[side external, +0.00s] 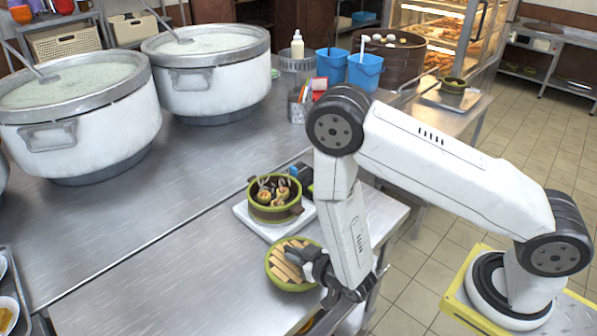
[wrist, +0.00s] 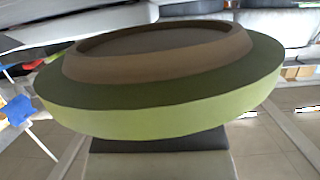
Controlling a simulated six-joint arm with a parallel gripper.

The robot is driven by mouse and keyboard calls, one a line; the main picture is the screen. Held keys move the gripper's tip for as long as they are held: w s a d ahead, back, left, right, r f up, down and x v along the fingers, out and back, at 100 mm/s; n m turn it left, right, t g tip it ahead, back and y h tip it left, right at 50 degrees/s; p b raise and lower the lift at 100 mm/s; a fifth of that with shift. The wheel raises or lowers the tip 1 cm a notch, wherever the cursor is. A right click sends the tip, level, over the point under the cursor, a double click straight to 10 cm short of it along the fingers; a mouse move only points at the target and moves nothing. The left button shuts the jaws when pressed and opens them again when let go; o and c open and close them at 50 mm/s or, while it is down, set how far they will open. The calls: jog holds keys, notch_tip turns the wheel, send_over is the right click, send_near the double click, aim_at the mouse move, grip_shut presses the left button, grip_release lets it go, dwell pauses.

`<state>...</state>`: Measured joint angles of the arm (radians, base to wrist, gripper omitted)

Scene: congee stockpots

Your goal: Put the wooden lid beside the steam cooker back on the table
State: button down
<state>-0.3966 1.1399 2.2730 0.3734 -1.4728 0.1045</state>
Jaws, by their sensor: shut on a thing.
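The wooden lid (side external: 284,268) is round, with light wooden slats and a green rim. In the side view my gripper (side external: 310,262) is shut on its right side. In the wrist view the lid (wrist: 160,110) fills most of the picture, with a green outer band and a brown inner ring. The steam cooker (side external: 275,211) is green and brown, open on top, with several food pieces inside. It stands just behind the lid. I cannot tell whether the lid touches the table (side external: 190,285) or is held a little above it.
A white tray or scale (side external: 252,226) lies under the steam cooker, with a dark item (side external: 302,177) behind it. Two large white stockpots (side external: 90,130) (side external: 215,85) stand at the back left. The steel tabletop left of the lid is clear. The table's edge is close on the right.

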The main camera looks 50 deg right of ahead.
jog(key=shift+f, duration=0.2)
jog(key=shift+f, duration=0.25)
jog(key=c, duration=0.6)
grip_release()
jog(key=shift+r, duration=0.1)
jog(key=shift+r, duration=0.4)
jog(key=shift+v, duration=3.75)
